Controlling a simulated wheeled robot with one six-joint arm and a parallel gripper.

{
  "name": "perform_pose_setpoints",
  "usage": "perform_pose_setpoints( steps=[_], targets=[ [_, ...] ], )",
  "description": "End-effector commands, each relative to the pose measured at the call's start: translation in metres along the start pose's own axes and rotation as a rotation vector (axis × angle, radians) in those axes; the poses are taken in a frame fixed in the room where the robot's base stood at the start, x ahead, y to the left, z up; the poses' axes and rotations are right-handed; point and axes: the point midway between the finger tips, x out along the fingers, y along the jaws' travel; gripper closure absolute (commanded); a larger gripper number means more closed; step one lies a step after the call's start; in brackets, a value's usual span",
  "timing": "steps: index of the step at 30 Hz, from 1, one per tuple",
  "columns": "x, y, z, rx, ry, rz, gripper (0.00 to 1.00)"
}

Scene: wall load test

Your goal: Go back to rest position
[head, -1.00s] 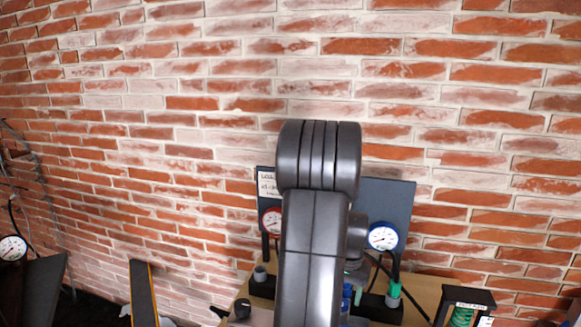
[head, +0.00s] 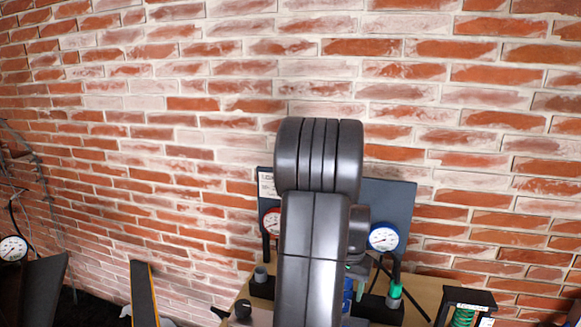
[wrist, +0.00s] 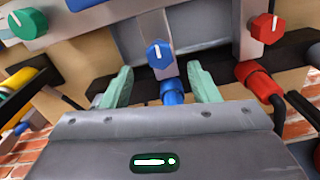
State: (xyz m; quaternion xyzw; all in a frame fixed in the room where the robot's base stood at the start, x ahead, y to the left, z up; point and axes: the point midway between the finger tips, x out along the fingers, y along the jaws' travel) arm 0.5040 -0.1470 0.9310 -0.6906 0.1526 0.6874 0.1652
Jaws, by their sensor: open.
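In the wrist view, my gripper (wrist: 160,72) is open, its two pale green fingers spread apart. A blue knob (wrist: 160,54) and a blue connector (wrist: 172,91) show in the gap between the fingers. I cannot tell whether either finger touches them. Nothing is clearly held. In the head view, my dark grey arm stands in the middle and hides most of the gripper and part of the bench.
A dark panel (head: 398,205) stands against the brick wall, with a red gauge (head: 271,223) and a blue gauge (head: 384,237) before it. A green knob (wrist: 27,22) and red knob (wrist: 267,28) flank the blue one. A spring stand (head: 466,303) is at right.

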Motion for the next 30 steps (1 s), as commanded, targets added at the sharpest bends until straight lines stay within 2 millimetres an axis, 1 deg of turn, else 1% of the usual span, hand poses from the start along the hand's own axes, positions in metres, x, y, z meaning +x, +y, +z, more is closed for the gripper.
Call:
perform_pose_setpoints(
  steps=[1,3,14,15,16,18,30],
  targets=[
    [-0.011,0.000,-0.001,0.000,0.006,-0.001,0.45],
    [-0.025,0.000,-0.001,0.000,0.005,-0.001,0.45],
    [-0.098,0.000,-0.001,0.001,0.005,-0.001,0.45],
    [-0.096,0.000,0.000,0.001,-0.001,0.000,0.45],
    [-0.086,0.000,0.001,0.001,-0.006,0.001,0.45],
    [-0.071,0.000,0.001,0.000,-0.006,0.001,0.45],
    [0.009,0.000,0.001,-0.001,-0.005,0.002,0.45]
  ],
)
